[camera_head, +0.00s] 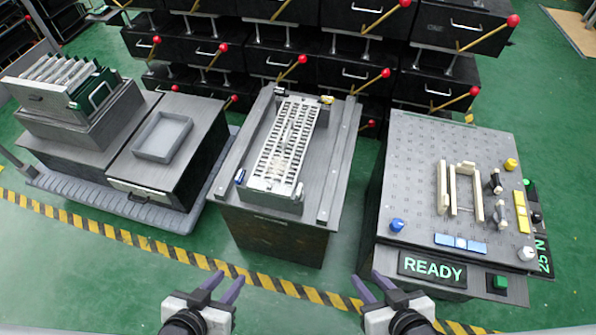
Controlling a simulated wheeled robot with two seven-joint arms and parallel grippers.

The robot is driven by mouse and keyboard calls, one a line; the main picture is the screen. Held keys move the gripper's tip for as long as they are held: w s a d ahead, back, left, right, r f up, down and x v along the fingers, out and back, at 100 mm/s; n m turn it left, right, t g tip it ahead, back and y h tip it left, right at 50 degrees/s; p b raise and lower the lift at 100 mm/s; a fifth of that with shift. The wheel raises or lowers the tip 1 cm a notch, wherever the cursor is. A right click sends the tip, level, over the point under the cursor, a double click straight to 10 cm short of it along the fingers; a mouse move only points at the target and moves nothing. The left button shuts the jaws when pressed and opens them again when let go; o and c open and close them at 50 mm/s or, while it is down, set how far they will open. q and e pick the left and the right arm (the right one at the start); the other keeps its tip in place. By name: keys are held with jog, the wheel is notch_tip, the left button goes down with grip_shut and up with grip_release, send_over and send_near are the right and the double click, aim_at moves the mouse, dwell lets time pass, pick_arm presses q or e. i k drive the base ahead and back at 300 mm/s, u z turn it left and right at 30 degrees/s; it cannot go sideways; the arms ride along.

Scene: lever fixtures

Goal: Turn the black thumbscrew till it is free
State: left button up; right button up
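I cannot single out the black thumbscrew with certainty. On the right-hand bench (420,150), two small black upright parts (497,182) stand just right of the cream rails (462,190); they look like clamps or screws, too small to tell. A round black knob (537,217) sits at the bench's right edge. My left gripper (225,279) is open and empty at the bottom, over the floor. My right gripper (368,276) is open and empty, just left of the right-hand bench's front corner. Neither touches anything.
The bench carries a blue knob (397,225), a yellow knob (510,164), a READY sign (433,268) and a green button (500,282). A middle bench holds a slotted rack (285,145). A grey tray (162,136) stands left. Black drawers with red-tipped levers (385,73) line the back.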

aim_at(278, 91)
jog(key=u, duration=0.5)
jog(key=k, duration=0.6)
jog(key=u, duration=1.35)
jog(key=i, duration=1.3)
jog(key=z, duration=0.8)
jog(key=i, duration=0.45)
jog(key=z, duration=0.6)
